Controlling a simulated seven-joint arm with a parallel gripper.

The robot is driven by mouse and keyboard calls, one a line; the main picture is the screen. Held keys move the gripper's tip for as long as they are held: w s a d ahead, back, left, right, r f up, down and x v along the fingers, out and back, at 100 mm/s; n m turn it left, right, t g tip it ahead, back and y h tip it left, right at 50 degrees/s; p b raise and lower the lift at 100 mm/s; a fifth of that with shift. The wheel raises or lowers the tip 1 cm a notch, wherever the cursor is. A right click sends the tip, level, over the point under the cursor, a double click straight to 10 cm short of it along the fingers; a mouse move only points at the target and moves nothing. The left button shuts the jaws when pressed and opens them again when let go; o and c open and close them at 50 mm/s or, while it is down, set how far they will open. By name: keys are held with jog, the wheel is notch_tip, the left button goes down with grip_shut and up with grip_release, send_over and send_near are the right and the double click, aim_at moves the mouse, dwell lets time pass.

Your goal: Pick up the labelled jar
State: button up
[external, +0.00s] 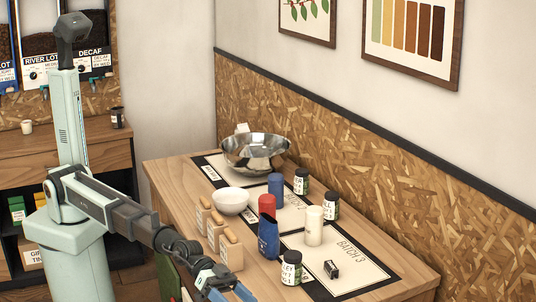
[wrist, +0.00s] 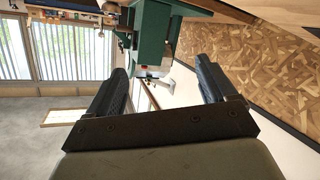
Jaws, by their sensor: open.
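Three dark jars with white labels stand on the wooden table in the external view. One (external: 291,268) is at the front edge, one (external: 331,206) is at the right by the back edge, and one (external: 301,181) is behind it. I cannot tell which one the task means. My gripper (external: 222,288) is low at the bottom of the external view, left of the front jar and apart from it. In the wrist view my gripper (wrist: 165,85) has its two dark fingers wide apart with nothing between them. No jar shows in the wrist view.
Around the jars stand a cream cylinder (external: 313,226), a blue scoop-like container (external: 268,238), red (external: 267,205) and blue (external: 275,185) cylinders, a white bowl (external: 231,201), a steel bowl (external: 256,152) and several wooden-topped blocks (external: 230,254). A small black box (external: 331,269) lies near the front.

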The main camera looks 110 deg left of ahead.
jog(key=w+a+r+n+t+y, duration=0.1)
jog(key=a+r+t+y, duration=0.2)
jog(key=a+r, duration=0.8)
jog(key=w+a+r+n+t+y, duration=0.1)
jog(key=a+r+t+y, duration=0.15)
jog(key=a+r, duration=0.8)
jog(key=a+r+n+t+y, duration=0.1)
jog(key=a+r+t+y, duration=0.35)
jog(key=a, duration=1.15)
jog(key=s+a+f+n+g+y, duration=0.1)
jog(key=s+a+f+g, duration=0.15)
jog(key=a, duration=0.75)
jog(key=s+a+f+n+g+y, duration=0.1)
jog(key=a+f+g+y, duration=0.15)
jog(key=a, duration=0.85)
jog(key=s+a+f+n+g, duration=0.1)
jog(key=s+a+f+g, duration=0.1)
jog(key=s+a+f, duration=0.35)
jog(key=s+a+f+n+g+y, duration=0.1)
jog(key=s+a+f+g, duration=0.15)
jog(key=a, duration=0.55)
jog(key=s+a+f+n+g, duration=0.1)
jog(key=s+a+f+g, duration=0.1)
jog(key=s+a+f, duration=0.3)
send_near(302, 171)
notch_tip(302, 171, down, 2)
jog(key=w+a, duration=0.2)
jog(key=shift+x, duration=3.75)
jog(key=shift+s, duration=0.1)
